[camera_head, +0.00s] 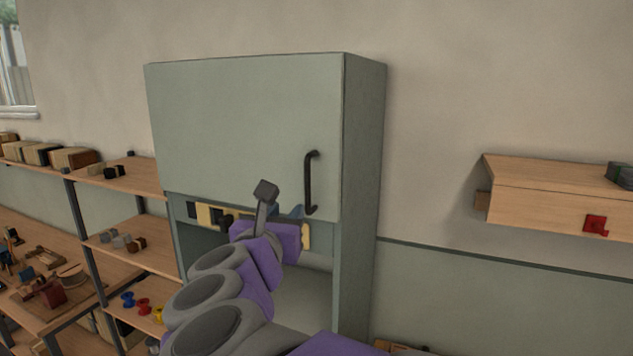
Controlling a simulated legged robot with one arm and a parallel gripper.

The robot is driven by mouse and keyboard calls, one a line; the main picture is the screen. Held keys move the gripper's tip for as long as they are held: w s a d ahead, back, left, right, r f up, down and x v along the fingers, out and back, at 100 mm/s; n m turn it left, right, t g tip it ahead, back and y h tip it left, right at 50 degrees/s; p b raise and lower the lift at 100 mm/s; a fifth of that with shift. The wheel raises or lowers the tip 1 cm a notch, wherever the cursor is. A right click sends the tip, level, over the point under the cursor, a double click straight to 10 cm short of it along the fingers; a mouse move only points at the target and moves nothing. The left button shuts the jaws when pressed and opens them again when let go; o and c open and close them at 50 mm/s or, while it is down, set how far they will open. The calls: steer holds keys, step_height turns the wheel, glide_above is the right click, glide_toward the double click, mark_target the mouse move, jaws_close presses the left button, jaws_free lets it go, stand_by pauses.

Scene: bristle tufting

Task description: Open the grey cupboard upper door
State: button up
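The grey cupboard (365,200) stands against the wall in the middle of the view. Its upper door (240,130) appears shut, flush with the front. A dark vertical bar handle (309,183) sits near the door's lower right edge. My gripper (266,190) is in front of the cupboard, left of the handle and apart from it in the picture. A dark finger points up, overlapping the door's lower part. The second finger is not clearly distinguishable, so I cannot tell its opening. My purple and grey arm hides part of the open lower section.
Wooden shelves (130,180) with small items stand close on the left, beside a workbench (60,300). A wall-mounted wooden box (530,205) with a red catch (595,224) is at right. Bare wall lies between it and the cupboard.

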mark_target(306, 187)
steer(key=w+d+p, duration=0.1)
steer(key=w, duration=0.3)
steer(key=w+d+p, duration=0.1)
steer(key=w, duration=0.3)
steer(key=w+d+p, duration=0.1)
steer(key=w, duration=0.3)
steer(key=shift+d+r, duration=0.2)
steer(key=shift+r, duration=0.15)
steer(key=w, duration=0.1)
steer(key=w+a, duration=0.1)
steer(key=w+f, duration=0.1)
steer(key=shift+w+a, duration=0.15)
steer(key=shift+a, duration=0.2)
steer(key=shift+s+d+r, duration=0.15)
steer(key=shift+s+d, duration=0.1)
steer(key=shift+d, duration=0.1)
steer(key=shift+w+d, duration=0.1)
steer(key=shift+d, duration=0.35)
steer(key=c, duration=0.3)
steer(key=shift+a, duration=0.35)
jaws_close()
